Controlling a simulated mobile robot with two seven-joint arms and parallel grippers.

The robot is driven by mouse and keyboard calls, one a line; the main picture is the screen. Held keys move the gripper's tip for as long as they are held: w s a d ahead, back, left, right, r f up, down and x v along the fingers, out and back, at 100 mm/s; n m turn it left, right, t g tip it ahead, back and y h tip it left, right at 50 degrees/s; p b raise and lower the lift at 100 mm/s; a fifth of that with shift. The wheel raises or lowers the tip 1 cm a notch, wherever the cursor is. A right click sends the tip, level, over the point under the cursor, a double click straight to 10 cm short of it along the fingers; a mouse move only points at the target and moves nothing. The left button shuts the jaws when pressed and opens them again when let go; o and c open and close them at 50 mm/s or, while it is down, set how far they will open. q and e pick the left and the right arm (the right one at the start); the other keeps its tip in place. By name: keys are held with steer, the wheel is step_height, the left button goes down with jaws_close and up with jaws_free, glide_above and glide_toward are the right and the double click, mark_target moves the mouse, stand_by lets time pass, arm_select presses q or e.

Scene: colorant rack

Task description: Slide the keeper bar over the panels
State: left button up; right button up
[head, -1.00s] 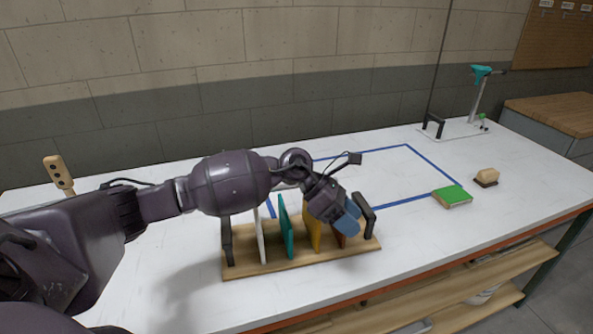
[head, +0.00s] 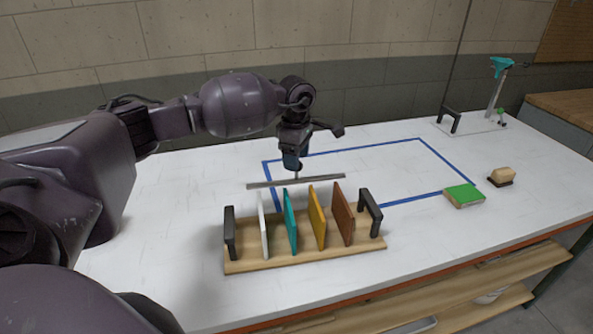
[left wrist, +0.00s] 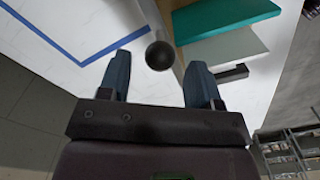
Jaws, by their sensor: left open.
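The keeper bar (head: 262,185) is a thin grey bar behind the rack, roughly along its length. Its round dark knob (left wrist: 158,56) shows in the left wrist view. My left gripper (head: 293,165) points down over the middle of the bar. Its fingers (left wrist: 160,80) are open, and the knob appears between them near the tips; I cannot tell whether they touch it. The wooden rack (head: 300,257) holds upright white (head: 263,228), teal (head: 290,222), yellow (head: 317,218) and brown (head: 342,214) panels. Black end brackets (head: 230,234) (head: 371,212) stand at its two ends. My right gripper is out of view.
A blue taped outline (head: 420,139) marks the table behind the rack. To the right are a green-topped block (head: 463,195) and a tan brush-like block (head: 502,175). A teal-topped stand (head: 497,90) is at the far right. The table in front of the rack is clear.

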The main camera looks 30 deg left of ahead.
arm_select(q)
step_height(320, 180, down, 4)
steer(key=shift+r, duration=0.1)
steer(key=shift+f, duration=0.6)
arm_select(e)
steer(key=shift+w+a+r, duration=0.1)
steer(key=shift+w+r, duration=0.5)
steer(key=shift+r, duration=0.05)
